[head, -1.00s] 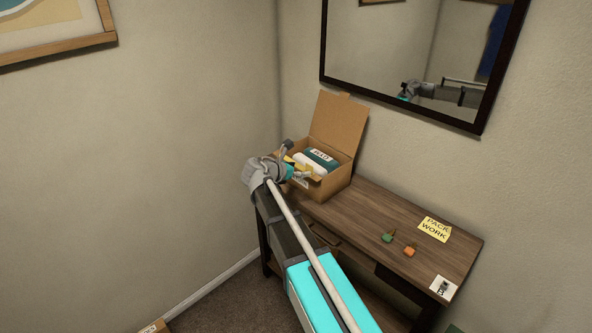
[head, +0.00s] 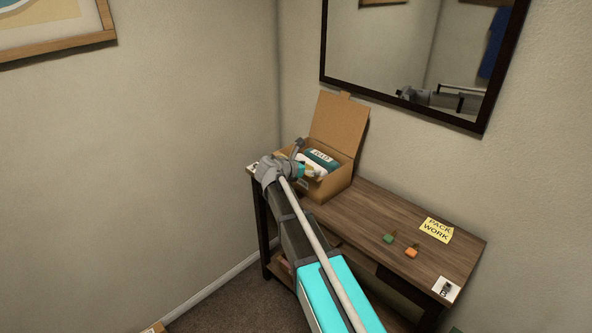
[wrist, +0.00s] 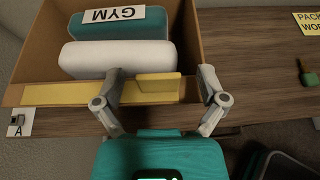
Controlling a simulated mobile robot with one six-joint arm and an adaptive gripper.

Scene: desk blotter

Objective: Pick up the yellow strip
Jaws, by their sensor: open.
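The yellow strip (wrist: 60,94) shows in the wrist view along the near side of the open cardboard box (wrist: 190,45), with a raised tab-like part near its right end. A white rounded thing (wrist: 115,58) and a teal thing labelled GYM (wrist: 90,25) lie behind it in the box. My gripper (wrist: 161,73) is open, its two fingers apart on either side of the strip's right part, with nothing seen held. In the head view my gripper (head: 300,160) is at the box's near left side and hides most of the strip.
The box (head: 328,186) stands at the desk's left end, its lid raised against the wall. A green thing (head: 389,238), an orange thing (head: 411,253), a yellow PACK WORK note (head: 436,230) and a white card (head: 446,288) lie right. The desk's middle (head: 355,215) is clear.

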